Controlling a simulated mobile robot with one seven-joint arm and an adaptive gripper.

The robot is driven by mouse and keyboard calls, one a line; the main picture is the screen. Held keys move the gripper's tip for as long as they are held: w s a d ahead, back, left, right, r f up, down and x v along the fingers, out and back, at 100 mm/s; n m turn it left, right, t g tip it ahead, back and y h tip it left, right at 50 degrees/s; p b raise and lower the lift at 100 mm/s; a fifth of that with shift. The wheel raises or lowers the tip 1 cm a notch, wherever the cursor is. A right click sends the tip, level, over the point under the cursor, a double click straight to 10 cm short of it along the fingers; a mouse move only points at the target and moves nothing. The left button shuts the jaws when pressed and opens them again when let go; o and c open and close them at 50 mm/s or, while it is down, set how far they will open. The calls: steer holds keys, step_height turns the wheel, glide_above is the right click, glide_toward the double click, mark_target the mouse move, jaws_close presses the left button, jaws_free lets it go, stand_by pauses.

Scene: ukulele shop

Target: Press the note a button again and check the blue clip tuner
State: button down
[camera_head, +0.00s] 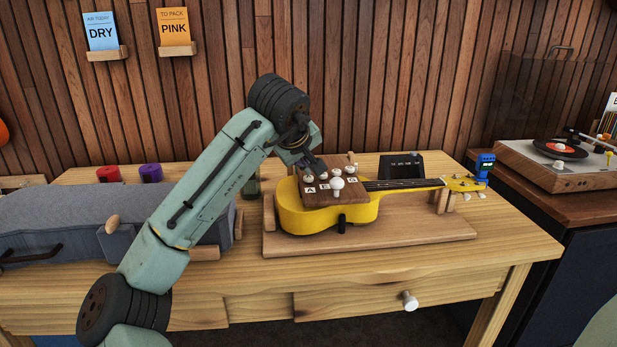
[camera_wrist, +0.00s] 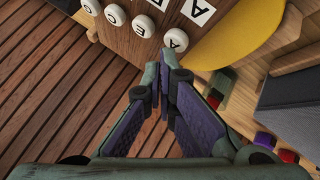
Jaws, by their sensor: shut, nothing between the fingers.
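A yellow ukulele (camera_head: 365,212) lies on a wooden stand on the bench. A brown wooden box (camera_head: 335,196) with several white round buttons and letter cards sits over its body. In the wrist view the button marked A (camera_wrist: 176,40) is nearest my fingertips. The blue clip tuner (camera_head: 485,164) is on the headstock at the right; its screen is too small to read. My gripper (camera_head: 310,163) is shut and empty, pointing down at the left buttons. In the wrist view my gripper (camera_wrist: 163,68) has its tips just beside the A button; I cannot tell whether they touch it.
A grey case (camera_head: 60,215) lies at the left, with red (camera_head: 108,174) and purple (camera_head: 150,172) rolls behind it. A dark device (camera_head: 402,165) stands behind the ukulele neck. A turntable (camera_head: 560,160) is at the right. Wall cards read DRY (camera_head: 101,32) and PINK (camera_head: 174,28). The bench front is clear.

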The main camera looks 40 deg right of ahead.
mark_target(305, 177)
steer(key=shift+f, duration=0.55)
stand_by(0.4)
stand_by(0.4)
steer(key=shift+r+p, duration=0.65)
steer(key=shift+r, duration=0.35)
step_height(305, 177, up, 5)
steer(key=p, duration=0.4)
steer(key=shift+p, duration=0.3)
